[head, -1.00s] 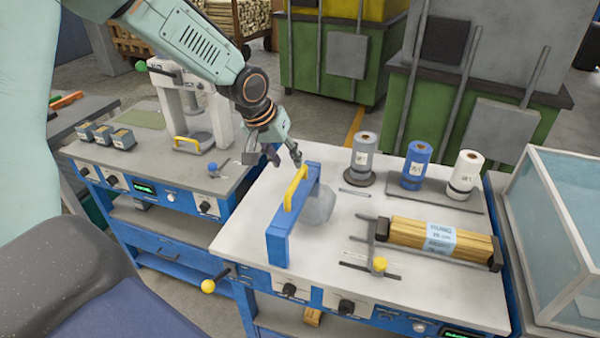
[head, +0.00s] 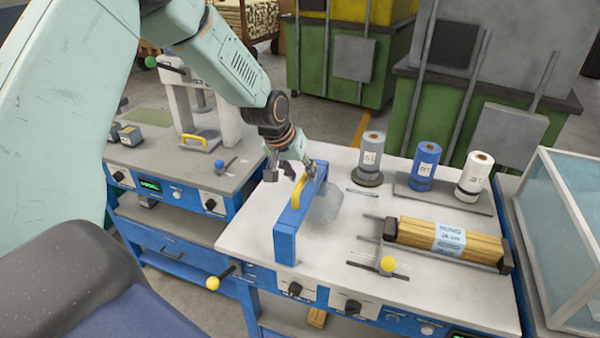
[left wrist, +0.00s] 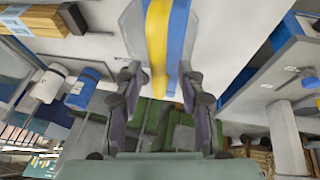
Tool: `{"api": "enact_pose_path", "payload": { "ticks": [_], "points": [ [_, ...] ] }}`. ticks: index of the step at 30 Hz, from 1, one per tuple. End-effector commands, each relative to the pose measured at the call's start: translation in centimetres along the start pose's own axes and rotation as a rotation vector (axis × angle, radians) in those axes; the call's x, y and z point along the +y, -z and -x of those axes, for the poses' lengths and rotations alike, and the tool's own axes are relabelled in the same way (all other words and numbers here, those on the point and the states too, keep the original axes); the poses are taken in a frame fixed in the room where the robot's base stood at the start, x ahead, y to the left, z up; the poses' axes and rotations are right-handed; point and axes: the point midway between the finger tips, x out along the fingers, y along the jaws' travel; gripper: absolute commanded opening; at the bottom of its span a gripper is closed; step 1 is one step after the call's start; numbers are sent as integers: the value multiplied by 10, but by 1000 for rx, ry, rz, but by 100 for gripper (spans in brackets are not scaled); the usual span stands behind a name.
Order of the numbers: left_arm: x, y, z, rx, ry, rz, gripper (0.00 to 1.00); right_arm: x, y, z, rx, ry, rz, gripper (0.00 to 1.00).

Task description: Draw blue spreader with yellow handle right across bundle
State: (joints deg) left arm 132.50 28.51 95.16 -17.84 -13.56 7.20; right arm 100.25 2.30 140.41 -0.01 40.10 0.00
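In the left wrist view the yellow handle (left wrist: 157,45) shows between my fingers. My left gripper (head: 291,172) is open at the handle's far end, with a finger to each side; I cannot tell whether they touch it. The bundle (head: 420,239) of wooden strips, with a pale blue label, lies at the right between dark end holders. My right gripper is not in view.
A translucent grey lump (head: 324,207) sits right beside the spreader. A grey roll (head: 370,156), a blue roll (head: 425,163) and a white roll (head: 474,175) stand behind the bundle. A yellow-knobbed lever (head: 387,264) is in front of it. A glass-sided case (head: 560,240) is at the right.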

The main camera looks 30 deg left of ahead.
Motion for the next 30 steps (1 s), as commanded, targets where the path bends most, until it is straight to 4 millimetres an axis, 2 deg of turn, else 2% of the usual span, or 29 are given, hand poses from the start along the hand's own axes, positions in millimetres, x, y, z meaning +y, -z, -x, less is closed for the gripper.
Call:
{"api": "enact_pose_path", "payload": {
  "ticks": [2, 15, 30],
  "points": [
    [0, 0, 0, 0, 0, 0, 37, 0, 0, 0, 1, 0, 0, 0],
    [0, 0, 0, -1, 0, 0, 0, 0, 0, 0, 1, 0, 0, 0],
    [0, 0, 0, 2, 0, 0, 0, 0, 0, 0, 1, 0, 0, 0]
  ]
}}
